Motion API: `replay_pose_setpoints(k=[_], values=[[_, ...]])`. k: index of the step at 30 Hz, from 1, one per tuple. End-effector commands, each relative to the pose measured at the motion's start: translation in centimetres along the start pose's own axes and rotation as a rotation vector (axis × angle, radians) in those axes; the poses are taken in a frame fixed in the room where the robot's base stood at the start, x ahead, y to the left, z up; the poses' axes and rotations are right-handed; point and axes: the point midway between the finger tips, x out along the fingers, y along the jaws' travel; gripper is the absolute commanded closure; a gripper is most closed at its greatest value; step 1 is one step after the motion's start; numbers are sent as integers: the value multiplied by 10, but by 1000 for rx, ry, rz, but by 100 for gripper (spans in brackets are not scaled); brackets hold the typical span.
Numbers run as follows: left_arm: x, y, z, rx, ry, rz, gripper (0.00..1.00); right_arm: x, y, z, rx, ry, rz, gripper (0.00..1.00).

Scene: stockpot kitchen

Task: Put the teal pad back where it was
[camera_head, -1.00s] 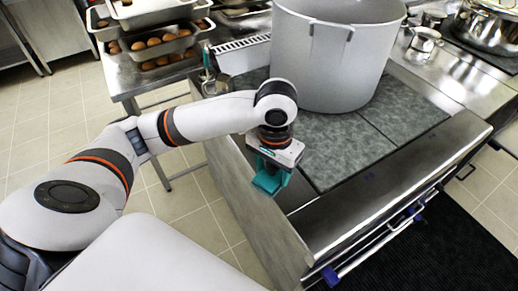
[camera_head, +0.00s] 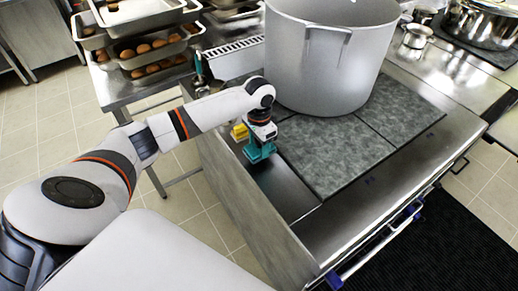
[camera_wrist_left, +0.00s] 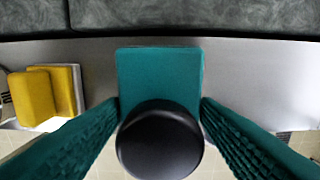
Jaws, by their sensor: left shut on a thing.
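The teal pad (camera_wrist_left: 160,72) has a round black knob (camera_wrist_left: 160,139). In the left wrist view the knob sits between the two teal ribbed fingers of my left gripper (camera_wrist_left: 160,122), which is shut on the pad. In the head view my left gripper (camera_head: 259,153) is over the metal strip at the left of the cooktop, and the pad cannot be told apart from the teal fingers. I cannot tell whether the pad touches the metal. My right gripper is not in view.
A yellow pad on a pale block (camera_wrist_left: 40,95) lies left of the teal pad; its yellow shows in the head view (camera_head: 239,132). A large grey stockpot (camera_head: 333,60) stands on the dark cooktop plates (camera_head: 335,155). The metal strip (camera_head: 285,190) in front is clear.

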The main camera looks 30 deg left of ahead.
Motion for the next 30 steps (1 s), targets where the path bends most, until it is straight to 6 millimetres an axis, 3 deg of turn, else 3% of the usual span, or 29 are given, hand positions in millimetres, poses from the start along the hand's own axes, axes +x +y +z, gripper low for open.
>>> replay_pose_setpoints(k=[6, 17, 18, 22, 30], values=[[28, -1, -1, 0, 3, -1, 65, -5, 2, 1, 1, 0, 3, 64], [32, -1, 0, 1, 2, -1, 65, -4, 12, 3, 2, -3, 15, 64], [33, -1, -1, 0, 2, -1, 43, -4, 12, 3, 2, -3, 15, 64], [33, -1, -1, 0, 2, -1, 22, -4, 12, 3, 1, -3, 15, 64], [32, -1, -1, 0, 2, 0, 22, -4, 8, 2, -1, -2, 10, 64]])
